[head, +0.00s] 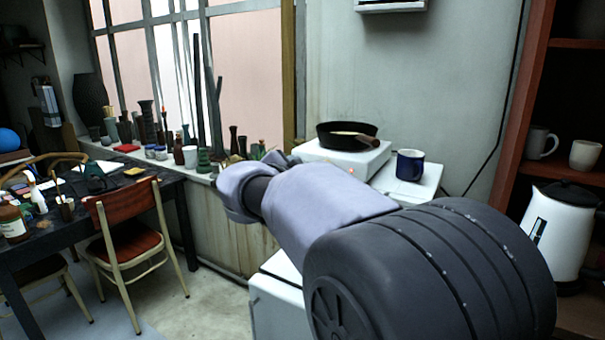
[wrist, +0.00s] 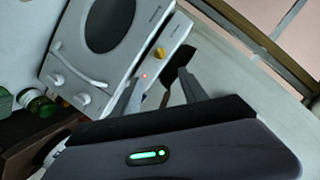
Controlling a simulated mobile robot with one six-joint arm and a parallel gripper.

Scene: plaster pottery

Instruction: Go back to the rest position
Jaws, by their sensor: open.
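My gripper (wrist: 160,80) shows in the wrist view with its two dark fingers apart and nothing between them. Past the fingers is a white appliance (wrist: 62,62) with knobs, a pale handle and a dark round area. A yellow knob and a small red light show near the fingers. In the head view my arm reaches from the lower right toward the window sill. The fingers there are mostly hidden behind the arm, close to the white hot plate (head: 343,160) with a black pan (head: 346,138) on it.
A dark blue mug (head: 409,165) stands on a white surface right of the hot plate. A white kettle (head: 560,228) and pale cups (head: 585,155) stand on the right shelves. Vases and jars crowd the window sill (head: 200,178). A red chair (head: 130,235) and cluttered table are at left.

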